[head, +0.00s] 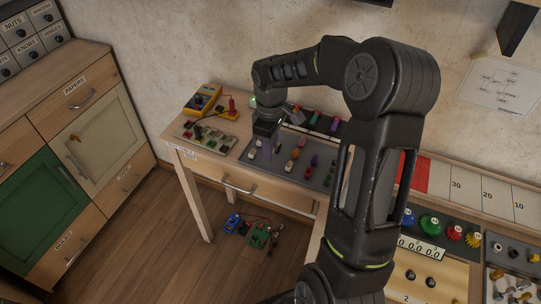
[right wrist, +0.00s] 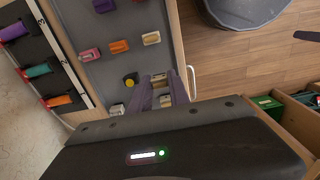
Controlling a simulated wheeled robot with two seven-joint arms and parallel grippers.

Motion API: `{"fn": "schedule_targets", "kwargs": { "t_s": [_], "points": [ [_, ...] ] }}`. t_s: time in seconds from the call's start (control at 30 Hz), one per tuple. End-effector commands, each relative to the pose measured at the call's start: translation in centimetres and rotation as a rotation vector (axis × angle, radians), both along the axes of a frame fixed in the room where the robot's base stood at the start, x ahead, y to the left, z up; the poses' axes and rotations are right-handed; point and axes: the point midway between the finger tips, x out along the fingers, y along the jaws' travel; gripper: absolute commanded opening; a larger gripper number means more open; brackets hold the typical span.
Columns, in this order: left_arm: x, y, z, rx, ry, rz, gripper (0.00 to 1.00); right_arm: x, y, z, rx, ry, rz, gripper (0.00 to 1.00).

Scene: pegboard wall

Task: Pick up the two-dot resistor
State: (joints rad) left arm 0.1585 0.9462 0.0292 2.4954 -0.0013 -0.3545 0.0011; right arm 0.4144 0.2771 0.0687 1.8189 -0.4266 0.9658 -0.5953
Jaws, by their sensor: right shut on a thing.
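My right gripper (head: 265,150) reaches down over the left part of the grey parts tray (head: 290,172). In the right wrist view its two purple-grey fingers (right wrist: 166,88) are shut on a small beige block (right wrist: 158,80), seen between the fingertips. Its dots are too small to make out, so I cannot tell whether it is the two-dot resistor. A second pale piece (right wrist: 166,101) shows between the fingers lower down. Whether the held block touches the tray is not clear. My left gripper is not in view.
Other parts lie close by on the tray: a yellow-and-black one (right wrist: 131,79), an orange one (right wrist: 119,46), a pink one (right wrist: 91,54) and a pale one (right wrist: 117,109). A rack of coloured cylinders (right wrist: 38,70) stands behind. A yellow meter (head: 203,98) sits at the back left.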

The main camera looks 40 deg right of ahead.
Motion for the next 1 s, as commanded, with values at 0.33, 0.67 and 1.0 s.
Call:
{"fn": "schedule_targets", "kwargs": {
  "t_s": [0.33,0.67,1.0],
  "points": [
    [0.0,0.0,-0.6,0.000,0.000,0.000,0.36,0.1,0.0,5.9,0.000,-0.002,0.001,0.00],
    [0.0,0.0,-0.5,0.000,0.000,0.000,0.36,0.0,0.0,6.5,0.001,0.000,0.002,0.00],
    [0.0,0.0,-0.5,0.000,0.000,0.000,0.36,0.0,0.0,6.5,0.001,0.000,0.001,0.00]
  ]
}}
